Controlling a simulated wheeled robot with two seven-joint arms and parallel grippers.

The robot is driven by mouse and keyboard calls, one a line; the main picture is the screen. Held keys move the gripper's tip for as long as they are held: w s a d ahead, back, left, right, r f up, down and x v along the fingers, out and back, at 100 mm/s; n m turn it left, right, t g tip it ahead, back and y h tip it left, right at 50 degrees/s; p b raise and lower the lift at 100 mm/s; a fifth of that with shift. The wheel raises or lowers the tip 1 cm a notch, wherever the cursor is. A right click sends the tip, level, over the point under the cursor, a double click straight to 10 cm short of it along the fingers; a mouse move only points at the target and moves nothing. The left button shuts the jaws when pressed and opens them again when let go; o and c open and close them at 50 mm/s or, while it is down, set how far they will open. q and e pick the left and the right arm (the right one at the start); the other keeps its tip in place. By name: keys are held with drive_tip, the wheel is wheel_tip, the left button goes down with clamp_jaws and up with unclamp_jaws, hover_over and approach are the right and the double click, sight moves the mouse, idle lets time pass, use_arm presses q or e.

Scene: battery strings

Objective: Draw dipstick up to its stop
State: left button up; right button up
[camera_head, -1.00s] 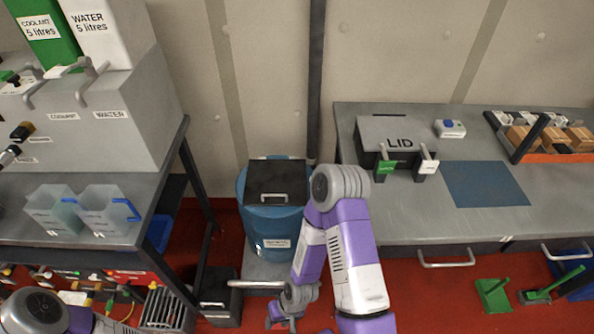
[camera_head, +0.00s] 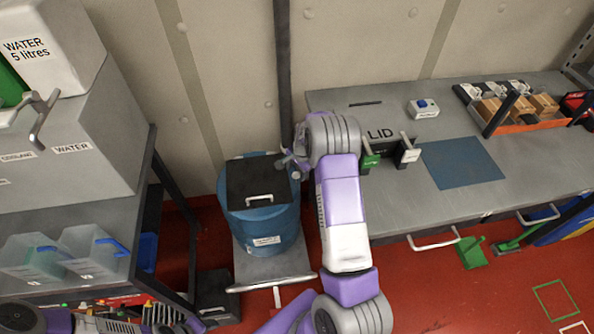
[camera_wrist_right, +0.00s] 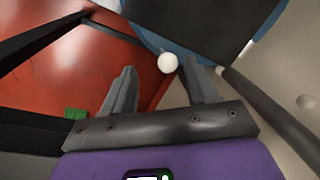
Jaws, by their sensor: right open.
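A blue drum (camera_head: 262,226) with a dark square lid (camera_head: 268,182) stands on a low grey platform between the two benches. My right gripper (camera_head: 288,160) is over the drum's back right edge, near the wall pipe. In the right wrist view my right gripper (camera_wrist_right: 160,78) is open. A round white knob (camera_wrist_right: 167,62) shows between and just beyond its fingertips, beside the drum's blue rim (camera_wrist_right: 150,32). It may be the top of the dipstick; any rod below it is hidden. No dipstick is clear in the head view. My left gripper is out of view.
A dark vertical pipe (camera_head: 284,70) runs up the wall close behind my right gripper. The left bench holds clear jugs (camera_head: 85,250).

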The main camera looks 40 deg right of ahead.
sight(297, 173)
drive_tip(key=shift+m, duration=0.4)
drive_tip(key=f, duration=0.1)
drive_tip(key=w+d+f+b, duration=0.1)
drive_tip(key=f, duration=0.1)
drive_tip(key=w+f, duration=0.1)
drive_tip(key=f, duration=0.1)
drive_tip(key=shift+w+d+f, duration=0.1)
drive_tip(key=shift+d+f, duration=0.15)
drive_tip(key=shift+d, duration=0.1)
clamp_jaws()
